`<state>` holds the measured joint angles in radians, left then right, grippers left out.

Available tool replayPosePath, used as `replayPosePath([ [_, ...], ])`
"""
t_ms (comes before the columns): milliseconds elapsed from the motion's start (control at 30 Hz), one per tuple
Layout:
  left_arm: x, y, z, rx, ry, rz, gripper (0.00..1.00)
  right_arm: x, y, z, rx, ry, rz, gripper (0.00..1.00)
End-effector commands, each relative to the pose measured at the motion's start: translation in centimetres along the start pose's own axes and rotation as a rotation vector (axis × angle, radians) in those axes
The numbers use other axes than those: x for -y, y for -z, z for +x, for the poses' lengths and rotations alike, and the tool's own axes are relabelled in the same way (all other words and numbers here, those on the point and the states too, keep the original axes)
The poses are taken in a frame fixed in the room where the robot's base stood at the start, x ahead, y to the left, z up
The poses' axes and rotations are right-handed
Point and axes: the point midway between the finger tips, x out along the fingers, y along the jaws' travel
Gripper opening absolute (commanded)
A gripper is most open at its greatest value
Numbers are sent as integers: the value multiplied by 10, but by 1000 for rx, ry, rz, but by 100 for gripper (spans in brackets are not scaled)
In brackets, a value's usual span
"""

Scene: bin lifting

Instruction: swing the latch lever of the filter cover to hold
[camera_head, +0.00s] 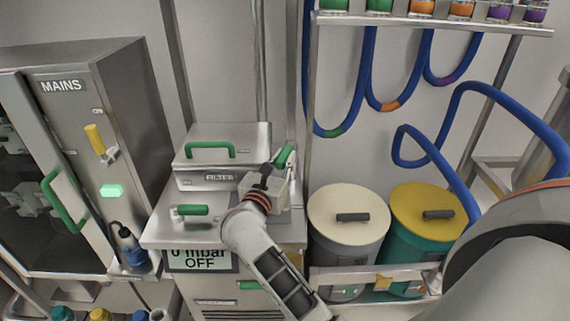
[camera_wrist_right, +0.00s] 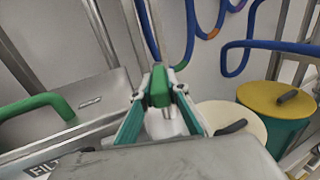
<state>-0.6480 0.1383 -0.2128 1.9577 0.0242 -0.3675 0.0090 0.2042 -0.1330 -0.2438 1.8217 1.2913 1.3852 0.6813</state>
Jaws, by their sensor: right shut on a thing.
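The filter cover (camera_head: 250,135) is a grey metal lid with a green bar handle (camera_head: 210,148), above a FILTER label (camera_head: 219,178). The latch lever (camera_head: 287,155), with a green grip, stands at the right side of the filter housing. In the right wrist view, the green grip (camera_wrist_right: 159,86) sits between the two fingers of my right gripper (camera_wrist_right: 161,106). That gripper is shut on the lever. In the head view, my right gripper (camera_head: 275,174) covers the lower part of the lever. My left gripper is not in view.
A second green handle (camera_head: 192,210) lies on the unit's top, in front of the filter. A cream-lidded bin (camera_head: 348,205) and a yellow-lidded bin (camera_head: 425,200) stand to the right. Blue hoses (camera_head: 367,60) hang behind. The MAINS cabinet (camera_head: 135,110) stands at left.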

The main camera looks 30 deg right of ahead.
Motion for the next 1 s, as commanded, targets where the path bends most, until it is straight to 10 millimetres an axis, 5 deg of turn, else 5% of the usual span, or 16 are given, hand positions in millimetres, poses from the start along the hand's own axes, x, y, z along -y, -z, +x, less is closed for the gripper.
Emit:
replayPosePath([
  [433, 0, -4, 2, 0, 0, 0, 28, 0, -1, 0, 0, 46, 0, 0],
  [467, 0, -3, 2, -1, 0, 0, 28, 0, -1, 0, 1, 46, 0, 18],
  [533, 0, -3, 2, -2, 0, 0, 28, -1, -1, 0, 0, 46, 0, 32],
  [1000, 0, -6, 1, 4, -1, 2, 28, 0, -1, -1, 0, 45, -1, 32],
])
